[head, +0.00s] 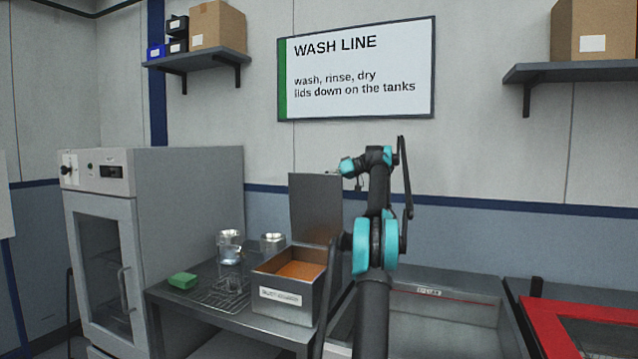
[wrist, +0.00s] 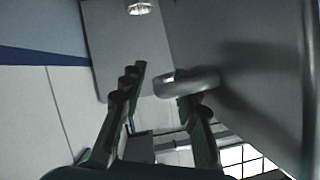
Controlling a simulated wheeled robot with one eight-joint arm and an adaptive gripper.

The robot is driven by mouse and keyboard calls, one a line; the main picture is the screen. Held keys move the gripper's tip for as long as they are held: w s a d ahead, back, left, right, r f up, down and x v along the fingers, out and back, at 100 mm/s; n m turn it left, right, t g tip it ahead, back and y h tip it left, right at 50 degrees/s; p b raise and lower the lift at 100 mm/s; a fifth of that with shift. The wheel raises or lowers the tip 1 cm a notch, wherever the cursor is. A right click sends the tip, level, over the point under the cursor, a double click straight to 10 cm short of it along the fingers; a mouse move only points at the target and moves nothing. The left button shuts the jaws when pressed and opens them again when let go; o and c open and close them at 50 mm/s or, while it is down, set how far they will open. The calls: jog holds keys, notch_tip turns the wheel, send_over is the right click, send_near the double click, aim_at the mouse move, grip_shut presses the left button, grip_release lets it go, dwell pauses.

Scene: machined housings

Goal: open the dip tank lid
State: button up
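The dip tank (head: 283,310) is a grey metal box with a white label and orange contents, on the metal bench. Its lid (head: 312,207) stands upright at the back of the tank, and the orange inside is open to view. My gripper (head: 349,170) is beside the lid's upper right edge in the head view, its fingers small and partly hidden. In the wrist view my gripper (wrist: 160,84) has its fingers apart. A rounded grey handle (wrist: 195,83) on a grey panel (wrist: 245,65) lies at the right fingertip; I cannot tell whether they touch.
A grey oven-like cabinet (head: 190,220) stands left of the bench (head: 220,322). A green block (head: 183,281), a wire rack (head: 222,293) and shiny metal parts (head: 230,246) lie left of the tank. A sink-like basin (head: 440,320) and a red-framed unit (head: 575,312) are to the right.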

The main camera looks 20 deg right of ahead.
jog(key=s+d, duration=0.8)
jog(key=d, duration=0.2)
jog(key=shift+d+r, duration=0.2)
jog(key=shift+d, duration=0.1)
